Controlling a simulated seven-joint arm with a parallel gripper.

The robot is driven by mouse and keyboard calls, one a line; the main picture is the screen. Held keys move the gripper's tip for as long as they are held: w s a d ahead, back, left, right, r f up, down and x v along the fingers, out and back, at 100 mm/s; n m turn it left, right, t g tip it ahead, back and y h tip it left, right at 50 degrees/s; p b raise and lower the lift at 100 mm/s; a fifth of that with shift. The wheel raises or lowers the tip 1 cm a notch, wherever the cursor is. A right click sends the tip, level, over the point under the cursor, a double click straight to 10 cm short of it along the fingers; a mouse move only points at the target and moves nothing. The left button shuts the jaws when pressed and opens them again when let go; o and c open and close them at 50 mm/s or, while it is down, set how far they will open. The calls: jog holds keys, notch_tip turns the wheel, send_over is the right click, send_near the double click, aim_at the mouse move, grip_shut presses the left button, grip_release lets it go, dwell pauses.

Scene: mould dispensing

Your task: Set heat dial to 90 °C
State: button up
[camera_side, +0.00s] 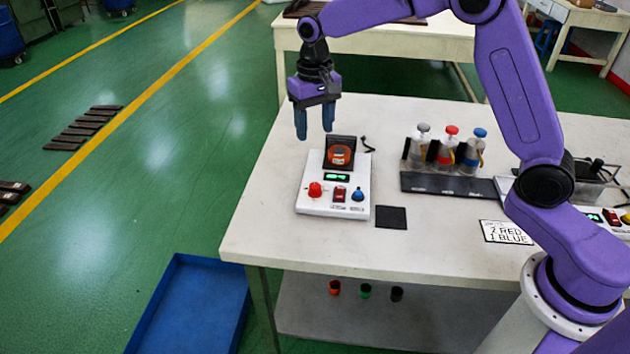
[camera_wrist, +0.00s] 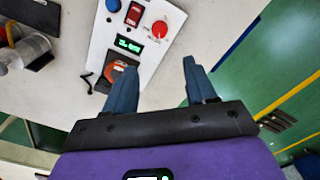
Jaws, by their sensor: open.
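A white control box (camera_side: 309,206) stands at the left part of the table. It carries a red dial (camera_side: 315,189), a red rocker switch (camera_side: 339,194), a blue dial (camera_side: 358,195) and a display (camera_side: 337,177) with green digits too small to read. I cannot tell from labels which dial is for heat. In the wrist view the red dial (camera_wrist: 160,29) and the blue dial (camera_wrist: 113,5) lie beyond the fingers. My gripper (camera_side: 314,131) is open and empty, pointing down above the back left of the box, apart from it. The fingers also show in the wrist view (camera_wrist: 160,66).
An orange-red round piece (camera_side: 340,155) sits on the box's dark back part. A black square pad (camera_side: 391,217) lies right of the box. A dark rack (camera_side: 447,184) holds three bottles with grey, red and blue caps. A card (camera_side: 507,232) lies further right.

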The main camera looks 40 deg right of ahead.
aim_at(315, 185)
notch_tip(315, 185, down, 16)
jog(key=shift+r, duration=0.1)
dwell(0.4)
grip_shut()
